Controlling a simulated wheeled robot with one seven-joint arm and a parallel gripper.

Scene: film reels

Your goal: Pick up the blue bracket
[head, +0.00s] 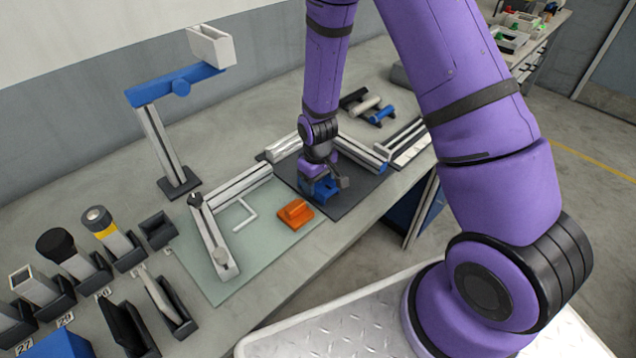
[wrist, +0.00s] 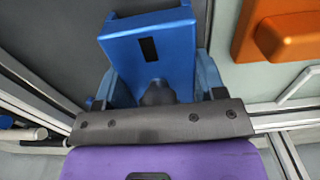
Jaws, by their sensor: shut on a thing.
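The blue bracket (head: 322,189) is at the dark mat (head: 348,204) on the bench, below my purple arm in the head view. It fills the upper middle of the wrist view (wrist: 150,50) as a blue block with a dark slot. My gripper (head: 322,180) points down and is shut on the bracket. In the wrist view a gripper finger shows on each side of it. Its underside is hidden, so I cannot tell whether it touches the mat.
An orange part (head: 295,214) lies close by on the pale green mat (head: 270,258), left of the bracket. Metal rails (head: 362,152) border the dark mat. A stand with a blue arm (head: 180,84) rises at the left. Holders with tools (head: 98,222) line the front left.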

